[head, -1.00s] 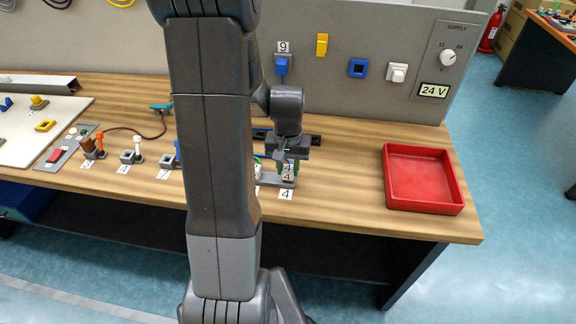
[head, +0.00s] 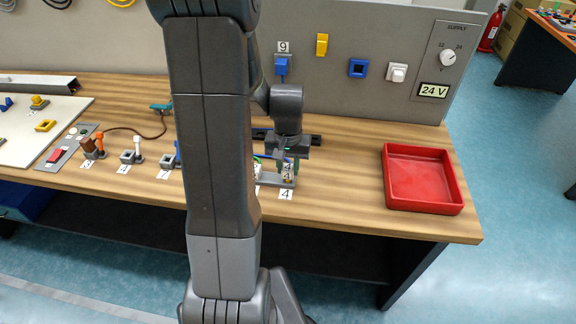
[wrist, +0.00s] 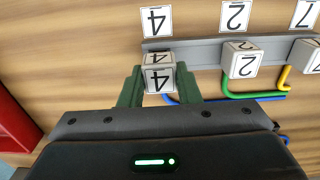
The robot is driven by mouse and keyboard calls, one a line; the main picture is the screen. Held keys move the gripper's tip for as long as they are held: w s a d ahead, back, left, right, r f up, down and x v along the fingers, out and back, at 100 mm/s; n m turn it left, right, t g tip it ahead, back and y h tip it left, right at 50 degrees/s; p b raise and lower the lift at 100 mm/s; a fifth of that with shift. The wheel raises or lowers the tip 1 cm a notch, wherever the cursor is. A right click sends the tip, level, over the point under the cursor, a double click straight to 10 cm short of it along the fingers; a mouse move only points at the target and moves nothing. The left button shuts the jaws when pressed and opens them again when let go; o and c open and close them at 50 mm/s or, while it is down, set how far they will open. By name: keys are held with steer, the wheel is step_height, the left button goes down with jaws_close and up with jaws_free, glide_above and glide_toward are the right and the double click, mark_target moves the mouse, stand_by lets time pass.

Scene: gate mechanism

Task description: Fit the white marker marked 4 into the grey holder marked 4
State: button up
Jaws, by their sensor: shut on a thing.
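The white marker marked 4 (wrist: 159,78) is a small block with a 4 on two faces. My gripper (wrist: 159,86) is shut on it, with a green finger on each side. In the head view my gripper (head: 287,166) is low over the bench with the marker (head: 288,176) between its fingers. The marker is at the end of a grey rail (wrist: 198,50), in line with the tag marked 4 (wrist: 156,20); this tag (head: 285,194) also shows in the head view. The marker and my fingers hide the grey holder there, so I cannot tell how deep the marker sits.
A marker marked 2 (wrist: 242,62) and one marked 7 (wrist: 304,55) stand along the rail, with green, blue and yellow wires beside them. A red tray (head: 424,178) stands to the right. The bench between tray and rail is clear. My arm hides part of the bench.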

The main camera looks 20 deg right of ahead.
steer(key=shift+f+b, duration=0.85)
steer(key=shift+f, duration=0.15)
stand_by(1.1)
steer(key=o, duration=1.1)
steer(key=shift+f, duration=0.1)
step_height(320, 180, up, 14)
